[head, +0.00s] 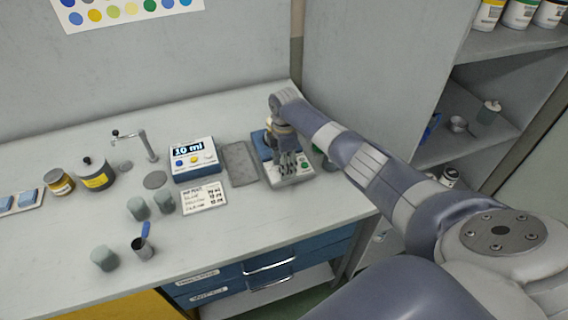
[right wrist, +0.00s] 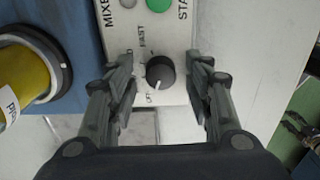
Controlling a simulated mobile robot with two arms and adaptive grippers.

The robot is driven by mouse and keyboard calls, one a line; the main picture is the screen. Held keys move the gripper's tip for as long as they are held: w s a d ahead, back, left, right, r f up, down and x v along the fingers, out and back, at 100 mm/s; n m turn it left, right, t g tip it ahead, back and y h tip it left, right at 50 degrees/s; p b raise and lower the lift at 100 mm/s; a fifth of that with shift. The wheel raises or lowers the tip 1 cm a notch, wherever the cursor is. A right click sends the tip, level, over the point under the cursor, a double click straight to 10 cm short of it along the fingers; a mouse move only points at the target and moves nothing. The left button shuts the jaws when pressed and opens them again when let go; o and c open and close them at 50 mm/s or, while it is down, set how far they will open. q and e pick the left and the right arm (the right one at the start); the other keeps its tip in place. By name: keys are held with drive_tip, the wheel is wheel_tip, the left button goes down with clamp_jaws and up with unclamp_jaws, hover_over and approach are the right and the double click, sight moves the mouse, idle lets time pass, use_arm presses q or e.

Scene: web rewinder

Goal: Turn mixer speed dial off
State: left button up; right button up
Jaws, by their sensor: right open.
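The mixer (head: 300,179) stands at the right end of the grey bench in the head view, partly hidden by my right arm and gripper. In the right wrist view its white panel (right wrist: 185,35) shows a black speed dial (right wrist: 160,72) with a white pointer line, which points down, slightly left, close to the OFF mark. A FAST mark sits above the dial. My right gripper (right wrist: 164,95) is open, with one finger on each side of the dial and visible gaps to it. It also shows over the mixer in the head view (head: 288,165). My left gripper is not seen.
A green button (right wrist: 158,4) is above the dial. A yellow container (right wrist: 25,75) sits in a round holder left of it. A blue-and-white dispenser showing 10 ml (head: 194,160), a grey mat (head: 240,163) and a recipe card (head: 204,198) lie to the left. Shelves stand right.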

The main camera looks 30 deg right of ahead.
wheel_tip(320, 180, up, 12)
idle(0.6)
idle(0.4)
